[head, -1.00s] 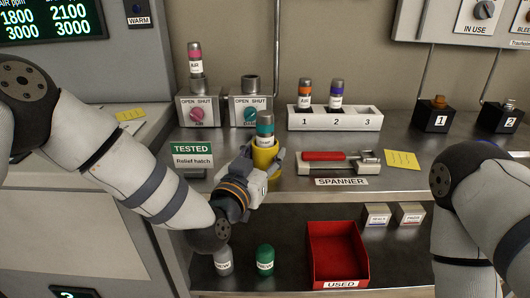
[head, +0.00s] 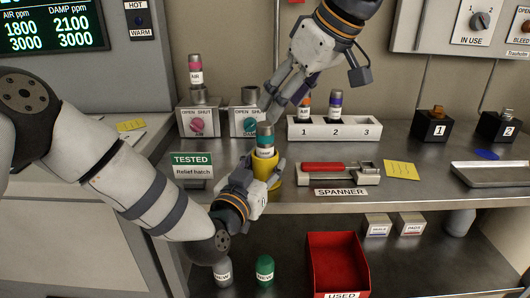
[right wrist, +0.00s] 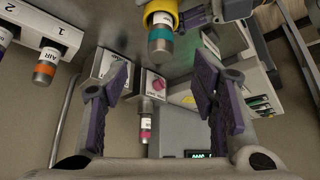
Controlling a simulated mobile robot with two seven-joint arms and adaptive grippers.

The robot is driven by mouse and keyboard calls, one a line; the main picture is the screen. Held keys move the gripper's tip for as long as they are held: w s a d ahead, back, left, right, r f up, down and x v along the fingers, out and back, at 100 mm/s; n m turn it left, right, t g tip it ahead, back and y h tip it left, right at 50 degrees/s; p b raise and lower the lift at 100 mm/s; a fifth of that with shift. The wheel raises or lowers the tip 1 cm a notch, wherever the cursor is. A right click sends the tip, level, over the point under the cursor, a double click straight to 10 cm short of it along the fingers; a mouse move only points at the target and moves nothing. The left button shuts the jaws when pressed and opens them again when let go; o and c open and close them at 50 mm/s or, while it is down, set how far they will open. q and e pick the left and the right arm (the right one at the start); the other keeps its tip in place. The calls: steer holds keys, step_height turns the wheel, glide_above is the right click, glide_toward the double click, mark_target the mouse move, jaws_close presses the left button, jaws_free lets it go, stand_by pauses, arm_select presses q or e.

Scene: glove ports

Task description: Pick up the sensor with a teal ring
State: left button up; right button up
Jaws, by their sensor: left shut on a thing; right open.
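The sensor with a teal ring (head: 264,141) stands upright in a yellow cup (head: 273,163), its grey top and white label showing and its lower end hidden. My left gripper (head: 262,178) is shut on the yellow cup, in front of the shelf. My right gripper (head: 284,97) is open and empty, above and just behind the sensor in the head view. In the right wrist view, the teal-ringed sensor (right wrist: 160,36) shows at the top, beyond the open right fingers (right wrist: 166,72) and not between them.
A pink-ringed sensor (head: 195,68) stands on the left valve box. The damp valve box (head: 250,122) has an empty port. A white rack (head: 350,131) holds orange- and purple-ringed sensors close to my right gripper. A spanner (head: 325,168) lies on the shelf. A red bin (head: 337,262) stands below.

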mark_target(268, 125)
steer(key=x, duration=0.9)
steer(key=shift+w+a+f, duration=0.2)
steer(key=shift+w+a, duration=0.05)
jaws_close()
